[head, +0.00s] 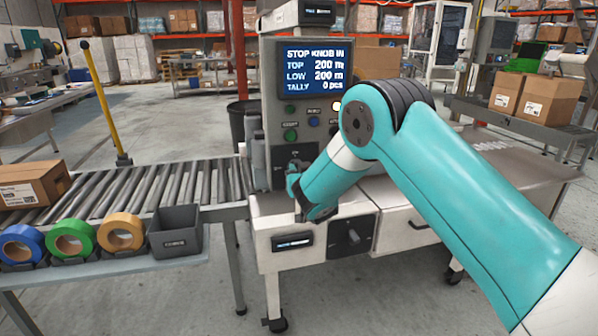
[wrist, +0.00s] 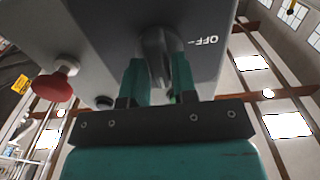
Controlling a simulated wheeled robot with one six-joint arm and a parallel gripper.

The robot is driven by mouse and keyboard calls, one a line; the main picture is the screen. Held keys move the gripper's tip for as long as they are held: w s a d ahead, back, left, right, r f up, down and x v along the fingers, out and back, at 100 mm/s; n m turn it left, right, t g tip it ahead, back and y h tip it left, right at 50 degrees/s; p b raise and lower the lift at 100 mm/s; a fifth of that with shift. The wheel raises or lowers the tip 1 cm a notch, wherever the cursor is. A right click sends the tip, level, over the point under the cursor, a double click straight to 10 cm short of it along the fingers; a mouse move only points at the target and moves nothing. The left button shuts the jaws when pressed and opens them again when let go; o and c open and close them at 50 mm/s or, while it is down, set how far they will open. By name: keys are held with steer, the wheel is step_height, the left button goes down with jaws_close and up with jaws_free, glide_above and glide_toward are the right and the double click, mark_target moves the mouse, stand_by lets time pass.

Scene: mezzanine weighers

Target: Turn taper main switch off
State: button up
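The main switch is a dark grey rotary knob (wrist: 158,50) on the grey panel, with a white OFF mark (wrist: 203,41) to its right in the wrist view. Its raised grip stands nearly upright in that view, not aimed at the mark. My gripper (wrist: 160,75) has a teal finger on each side of the grip, close against it, and looks shut on it; the contact faces are hard to see. In the head view my gripper (head: 297,188) is at the foot of the control panel (head: 270,110), and my arm hides the knob there.
A red mushroom button (wrist: 55,85) sticks out left of the knob in the wrist view. The panel carries a lit screen (head: 315,70) and coloured buttons. A roller conveyor (head: 150,190) lies left. A black handle (head: 353,237) sits lower on the machine front.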

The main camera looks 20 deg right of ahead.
jaws_close()
steer(key=shift+n, duration=0.3)
steer(key=shift+a+f+n+p, duration=0.1)
steer(key=shift+n+p, duration=0.15)
steer(key=shift+n, duration=2.6)
steer(key=shift+a+f+n+p, duration=0.15)
steer(key=shift+n+p, duration=0.15)
steer(key=shift+n, duration=2.6)
steer(key=shift+a+n+p, duration=0.1)
steer(key=shift+n+p, duration=0.15)
steer(key=shift+n, duration=2.6)
steer(key=shift+o, duration=2.1)
jaws_free()
